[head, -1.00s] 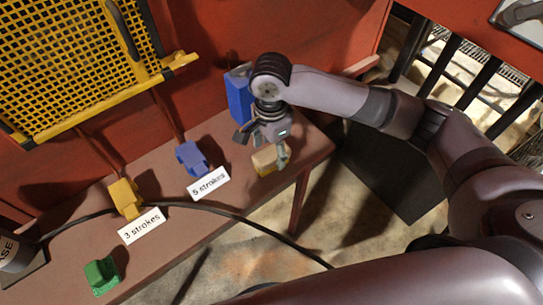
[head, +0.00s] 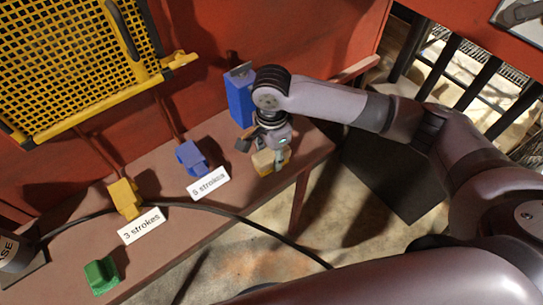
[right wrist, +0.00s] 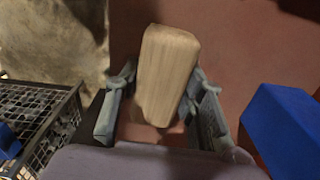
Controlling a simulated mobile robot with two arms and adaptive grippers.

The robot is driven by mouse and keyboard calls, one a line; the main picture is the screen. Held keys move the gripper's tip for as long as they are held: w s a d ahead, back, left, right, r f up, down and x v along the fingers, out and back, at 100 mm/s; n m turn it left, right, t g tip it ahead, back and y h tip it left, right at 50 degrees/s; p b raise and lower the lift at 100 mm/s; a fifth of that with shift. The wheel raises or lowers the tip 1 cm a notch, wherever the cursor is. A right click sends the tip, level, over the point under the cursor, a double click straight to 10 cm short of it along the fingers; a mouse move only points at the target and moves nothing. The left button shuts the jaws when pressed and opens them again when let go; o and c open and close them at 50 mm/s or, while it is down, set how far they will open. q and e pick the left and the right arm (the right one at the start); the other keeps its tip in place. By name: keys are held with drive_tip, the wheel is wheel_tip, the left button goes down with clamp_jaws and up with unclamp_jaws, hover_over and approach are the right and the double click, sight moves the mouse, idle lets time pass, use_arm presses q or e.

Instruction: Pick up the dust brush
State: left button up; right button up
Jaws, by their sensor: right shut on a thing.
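The dust brush (head: 270,162) shows as a pale wooden block at the right end of the brown bench. My right gripper (head: 263,152) is over it from above, shut on the block with a finger on either side. In the right wrist view the wooden block (right wrist: 168,70) sits between the two grey fingers of my right gripper (right wrist: 163,103). Its bristles are hidden. I cannot tell whether it touches the bench top. My left gripper is not in view.
A tall blue box (head: 239,98) stands just behind my right gripper. Blue (head: 191,158), yellow (head: 125,198) and green (head: 101,275) blocks sit along the bench (head: 225,215), with "5 strokes" (head: 209,183) and "3 strokes" (head: 141,225) cards. A black cable crosses the bench.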

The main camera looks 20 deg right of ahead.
drive_tip(key=c, duration=0.4)
wheel_tip(320, 180, up, 20)
drive_tip(key=shift+r+p, duration=0.1)
drive_tip(key=shift+p, duration=1.05)
drive_tip(key=o, duration=0.6)
drive_tip(key=c, duration=0.4)
drive_tip(key=shift+c, duration=0.2)
